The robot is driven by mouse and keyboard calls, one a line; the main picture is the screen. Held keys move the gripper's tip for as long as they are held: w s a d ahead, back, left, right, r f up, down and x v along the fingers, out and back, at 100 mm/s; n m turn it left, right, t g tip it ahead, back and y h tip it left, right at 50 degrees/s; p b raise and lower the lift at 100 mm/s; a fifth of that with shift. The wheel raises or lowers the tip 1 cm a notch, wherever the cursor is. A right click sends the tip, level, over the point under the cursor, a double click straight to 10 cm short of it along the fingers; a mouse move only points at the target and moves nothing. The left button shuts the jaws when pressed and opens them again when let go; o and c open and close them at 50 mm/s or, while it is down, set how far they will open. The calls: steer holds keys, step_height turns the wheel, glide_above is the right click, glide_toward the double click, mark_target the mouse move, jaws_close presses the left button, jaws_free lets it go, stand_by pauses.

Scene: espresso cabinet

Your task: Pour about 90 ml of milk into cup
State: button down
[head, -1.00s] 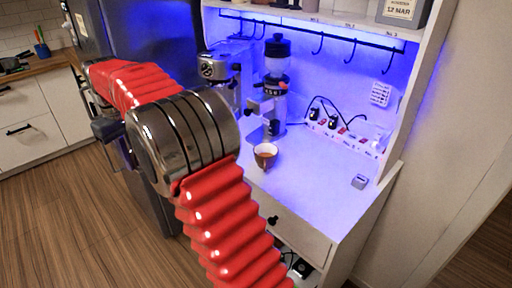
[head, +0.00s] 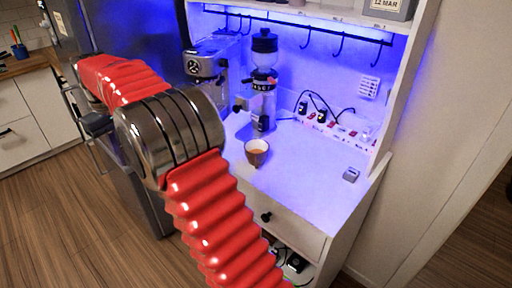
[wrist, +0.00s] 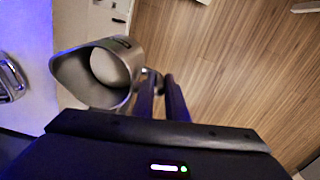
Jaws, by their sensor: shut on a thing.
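A cup (head: 257,152) with brown liquid in it stands upright on the white counter, in front of the grinder, in the head view. A metal pitcher (wrist: 127,92) with white milk (wrist: 108,66) inside shows in the wrist view. My gripper (wrist: 165,92) has its two dark fingers closed at the pitcher's handle side, and the pitcher hangs over the wooden floor. The handle itself is mostly hidden by the fingers. In the head view my red arm reaches to the left, away from the cup, and the pitcher cannot be made out there.
An espresso machine (head: 208,65) and a grinder (head: 262,85) stand at the back left of the counter (head: 297,185). A power strip (head: 335,132) with cables runs along the back wall. A small grey box (head: 351,174) lies at the right. A dark fridge (head: 140,45) stands to the left.

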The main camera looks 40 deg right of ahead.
steer(key=w+d+f+m, duration=0.1)
steer(key=d+m, duration=0.5)
steer(key=d, duration=0.8)
steer(key=w+d+f+m, duration=0.2)
steer(key=d+m, duration=0.5)
steer(key=d, duration=0.7)
steer(key=shift+w, duration=0.4)
steer(key=shift+s, duration=0.1)
